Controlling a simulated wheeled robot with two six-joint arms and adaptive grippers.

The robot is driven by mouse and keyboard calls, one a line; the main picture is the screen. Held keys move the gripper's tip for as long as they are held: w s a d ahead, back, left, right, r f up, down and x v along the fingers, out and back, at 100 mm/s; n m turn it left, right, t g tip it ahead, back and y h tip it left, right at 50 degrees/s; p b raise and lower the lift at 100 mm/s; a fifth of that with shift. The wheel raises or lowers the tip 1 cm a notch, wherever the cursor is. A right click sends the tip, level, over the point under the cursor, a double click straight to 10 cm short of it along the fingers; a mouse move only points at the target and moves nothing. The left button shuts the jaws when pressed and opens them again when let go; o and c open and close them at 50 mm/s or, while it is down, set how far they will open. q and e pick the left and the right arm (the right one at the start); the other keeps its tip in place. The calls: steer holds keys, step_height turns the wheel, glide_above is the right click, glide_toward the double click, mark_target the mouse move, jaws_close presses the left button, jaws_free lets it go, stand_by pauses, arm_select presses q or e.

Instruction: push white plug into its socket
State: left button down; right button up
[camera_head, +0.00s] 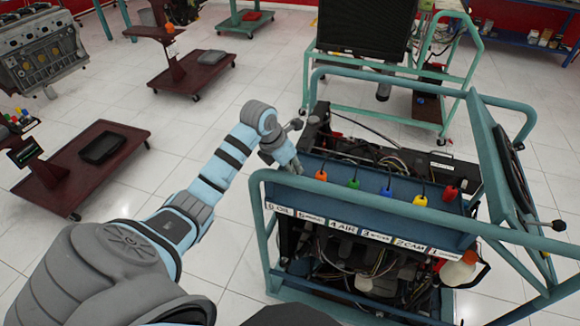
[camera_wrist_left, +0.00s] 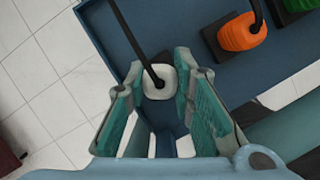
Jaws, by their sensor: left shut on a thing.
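The white plug (camera_wrist_left: 168,80) shows in the left wrist view, with a black cable running up and left from it. It sits between the two teal-padded fingers of my left gripper (camera_wrist_left: 158,74), which is shut on it. In the head view my left gripper (camera_head: 290,162) is at the left end of the blue panel (camera_head: 400,207), above the label 6 OIL, and the white plug is hidden there. The plug's socket is hidden, so I cannot tell how deep the plug sits. My right gripper is out of view.
The orange plug (camera_head: 321,176), green plug (camera_head: 353,183), blue plug (camera_head: 388,191), yellow plug (camera_head: 420,200) and red plug (camera_head: 450,193) stand along the panel to the right. The teal frame rail (camera_head: 350,190) runs in front. Open tiled floor lies left of the trainer.

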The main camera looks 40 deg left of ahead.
arm_select(q)
steer(key=shift+f, duration=0.25)
stand_by(0.6)
steer(key=c, duration=1.3)
jaws_free()
step_height(320, 180, up, 7)
steer(key=p, duration=0.5)
steer(key=shift+r, duration=0.1)
jaws_close()
